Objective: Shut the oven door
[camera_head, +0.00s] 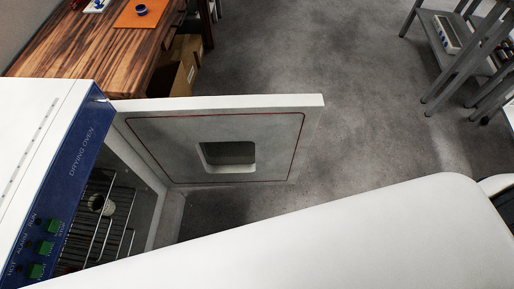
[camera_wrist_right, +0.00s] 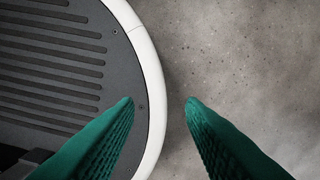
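The white drying oven (camera_head: 30,135) stands at the left in the head view, with a blue control panel along its front. Its door (camera_head: 165,142) is wide open and sticks out to the right from the oven front. The door's inner face has a red-brown seal line and a small window. Wire racks show inside the open chamber. My right gripper (camera_wrist_right: 158,102) shows in the right wrist view as two green fingers, spread apart and empty. It is not visible in the head view, nor touching the door. My left gripper is in neither view.
A wooden table (camera_head: 85,50) stands behind the oven, with cardboard boxes (camera_head: 180,70) beside it. A grey metal shelf (camera_head: 440,75) is at the top right. Grey floor (camera_head: 290,50) lies free beyond the door. A large white rounded surface, perhaps mine, blocks the lower head view.

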